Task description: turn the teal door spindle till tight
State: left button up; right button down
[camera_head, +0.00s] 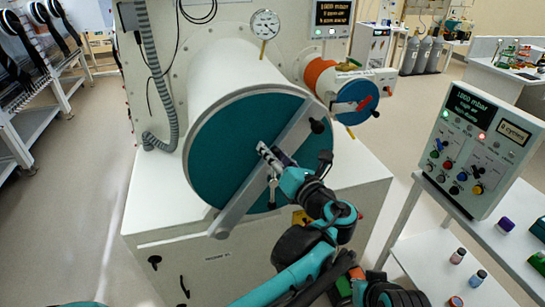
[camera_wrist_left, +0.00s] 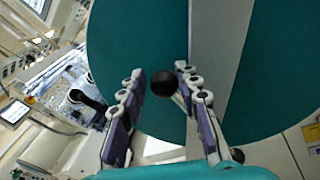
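The round teal door (camera_head: 222,148) closes the end of a large white cylinder, with a grey bar (camera_head: 240,207) running diagonally across it. The door (camera_wrist_left: 130,40) and bar (camera_wrist_left: 217,45) fill much of the left wrist view. My left gripper (camera_head: 268,160) is at the door's middle and hides most of the spindle in the head view. In the left wrist view my left gripper (camera_wrist_left: 160,75) is open, its fingers on either side of a black ball knob (camera_wrist_left: 163,83) on the spindle handle. I cannot tell whether either finger touches it.
A smaller port (camera_head: 357,97) with a blue cover and red handle sits right of the door. A dial gauge (camera_head: 264,25) stands above the cylinder. A control panel (camera_head: 475,150) stands on a white table at right. Open floor lies left of the cabinet.

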pick_arm(q)
jog(key=shift+s, duration=0.1)
jog(key=p+v, duration=0.1)
jog(key=v, duration=0.7)
jog(key=shift+s+d+r+p, duration=0.15)
jog(key=shift+s+r+p, duration=0.2)
jog(key=shift+s+r, duration=0.05)
dwell(0.5)
